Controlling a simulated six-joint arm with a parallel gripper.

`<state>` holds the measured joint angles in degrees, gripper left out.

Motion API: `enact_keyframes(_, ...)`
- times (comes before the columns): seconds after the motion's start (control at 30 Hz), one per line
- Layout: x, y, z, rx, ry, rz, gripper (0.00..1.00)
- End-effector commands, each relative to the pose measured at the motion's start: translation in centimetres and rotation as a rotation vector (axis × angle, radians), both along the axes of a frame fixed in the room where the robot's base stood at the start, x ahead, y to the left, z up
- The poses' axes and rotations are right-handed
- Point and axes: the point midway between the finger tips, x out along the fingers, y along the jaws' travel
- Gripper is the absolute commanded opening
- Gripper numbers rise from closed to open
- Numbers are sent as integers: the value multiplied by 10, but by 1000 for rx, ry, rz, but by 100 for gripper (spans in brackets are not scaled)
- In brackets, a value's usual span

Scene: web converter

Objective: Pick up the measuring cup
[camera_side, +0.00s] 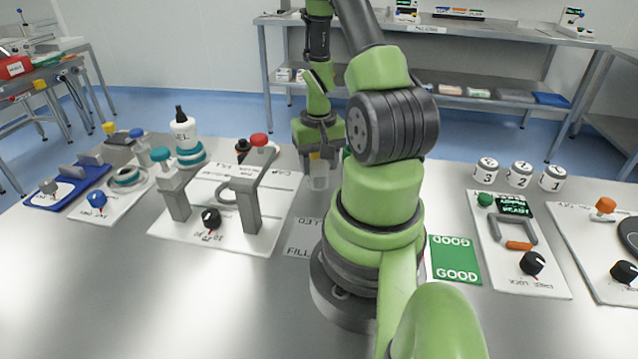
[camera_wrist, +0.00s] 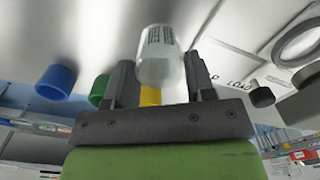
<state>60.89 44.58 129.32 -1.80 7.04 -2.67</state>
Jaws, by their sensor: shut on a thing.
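The measuring cup (camera_side: 319,180) is a small translucent vessel below my gripper (camera_side: 318,160) near the middle of the side view. In the wrist view the cup (camera_wrist: 158,50) is whitish and clear with dark printed marks. It sits between the two grey fingers of my gripper (camera_wrist: 160,82), which are shut on it. A yellow part (camera_wrist: 150,96) shows just behind the cup between the fingers. I cannot tell whether the cup's base touches the table.
A white panel (camera_side: 180,226) with grey posts stands left of the gripper, and a dropper bottle (camera_side: 184,132) behind it. A green GOOD card (camera_side: 460,262), a control panel (camera_side: 545,275) and numbered jars (camera_side: 519,174) are at right. The front left table is bare.

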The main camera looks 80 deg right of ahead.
Motion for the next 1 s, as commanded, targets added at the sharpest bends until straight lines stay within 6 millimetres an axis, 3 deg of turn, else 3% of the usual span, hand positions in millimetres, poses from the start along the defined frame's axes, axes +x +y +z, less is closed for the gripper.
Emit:
enact_keyframes(0.6,0,0,38,-1,-1,-2,30)
enact_keyframes(1.0,0,0,41,0,0,-1,30)
